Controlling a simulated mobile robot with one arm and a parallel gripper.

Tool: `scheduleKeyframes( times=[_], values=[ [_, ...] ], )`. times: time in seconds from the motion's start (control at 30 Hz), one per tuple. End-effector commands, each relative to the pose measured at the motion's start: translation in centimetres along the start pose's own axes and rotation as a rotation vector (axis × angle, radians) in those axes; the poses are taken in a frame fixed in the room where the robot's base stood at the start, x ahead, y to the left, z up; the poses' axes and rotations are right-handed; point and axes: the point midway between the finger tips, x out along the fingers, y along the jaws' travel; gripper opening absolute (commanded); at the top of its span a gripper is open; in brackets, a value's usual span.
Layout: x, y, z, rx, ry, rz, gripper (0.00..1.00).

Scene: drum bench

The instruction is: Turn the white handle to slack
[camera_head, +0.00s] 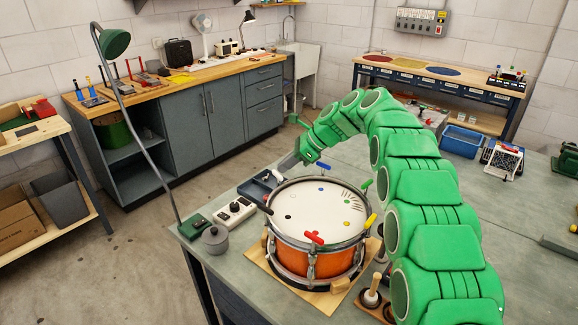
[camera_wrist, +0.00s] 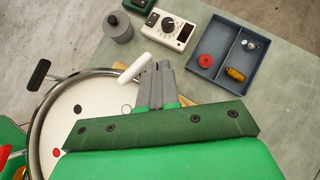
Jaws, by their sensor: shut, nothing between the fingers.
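The white handle (camera_wrist: 135,68) is a short rod at the drum's rim in the wrist view, slanting up to the right. In the head view the white handle (camera_head: 278,177) shows small at the far left rim. My gripper (camera_wrist: 160,72) has its grey fingers shut and empty, right beside the handle on its right. I cannot tell whether they touch. In the head view my gripper (camera_head: 284,165) reaches down over the back left rim. The drum (camera_head: 320,264) is orange with a white head (camera_head: 315,205).
Other handles stand around the rim: black (camera_head: 264,208), blue (camera_head: 324,165), green (camera_head: 367,184), yellow (camera_head: 371,221) and red (camera_head: 314,238). A dial box (camera_wrist: 169,30), a grey pot (camera_wrist: 118,27) and a blue tray (camera_wrist: 228,55) lie close by. Bare bench shows right of the tray.

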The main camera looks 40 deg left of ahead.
Motion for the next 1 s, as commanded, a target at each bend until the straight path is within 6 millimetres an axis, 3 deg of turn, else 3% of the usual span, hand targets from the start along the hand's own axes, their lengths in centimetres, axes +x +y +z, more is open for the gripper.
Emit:
scheduleKeyframes(
  times=[0.53, 1.0],
  values=[
    [1.3, -0.8, 1.2, 0.0, -0.001, 0.001, 0.0],
    [1.2, -0.9, 1.4, 0.0, -0.001, -0.001, 0.0]
  ],
)
